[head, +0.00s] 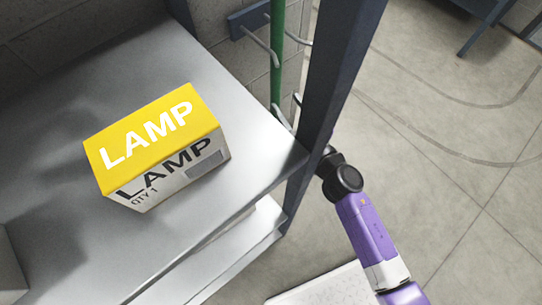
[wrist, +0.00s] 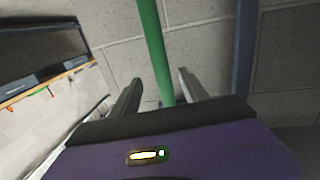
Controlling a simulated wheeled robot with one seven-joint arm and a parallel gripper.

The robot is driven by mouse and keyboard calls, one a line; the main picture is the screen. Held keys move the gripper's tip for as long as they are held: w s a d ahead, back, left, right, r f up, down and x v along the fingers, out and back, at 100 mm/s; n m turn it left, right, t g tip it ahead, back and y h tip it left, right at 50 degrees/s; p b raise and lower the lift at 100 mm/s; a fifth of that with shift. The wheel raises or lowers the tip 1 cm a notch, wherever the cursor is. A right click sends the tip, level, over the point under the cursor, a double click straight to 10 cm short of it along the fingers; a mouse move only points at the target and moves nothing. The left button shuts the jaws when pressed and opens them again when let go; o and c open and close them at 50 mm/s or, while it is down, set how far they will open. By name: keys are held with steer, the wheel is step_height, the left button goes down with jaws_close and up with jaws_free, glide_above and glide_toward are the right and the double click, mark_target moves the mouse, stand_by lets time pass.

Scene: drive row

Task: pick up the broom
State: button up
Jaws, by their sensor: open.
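The broom shows as an upright green handle (head: 277,50) by the wall, among grey hooks at the back of the head view. Its lower end is hidden behind the shelf, and its head is not in view. In the wrist view the green handle (wrist: 151,45) runs down between the two dark fingers of my gripper (wrist: 159,78). The fingers are apart and do not visibly touch the handle. I cannot tell how deep the handle sits between them.
A grey metal shelf (head: 60,110) fills the left, with a yellow and white LAMP box (head: 155,145) on it. Its dark post (head: 325,90) stands close beside my arm. A blue hook rail (head: 247,20) is on the wall. Open floor (head: 440,130) lies to the right.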

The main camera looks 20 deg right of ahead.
mark_target(279, 94)
steer(key=w, duration=0.3)
steer(key=shift+w+a, duration=0.25)
steer(key=w+b, duration=0.1)
steer(key=w, duration=0.5)
steer(key=shift+a+f, duration=0.15)
steer(key=shift+a, duration=0.3)
steer(key=shift+w, duration=0.1)
steer(key=shift+c, duration=0.4)
jaws_close()
steer(key=shift+r, duration=0.2)
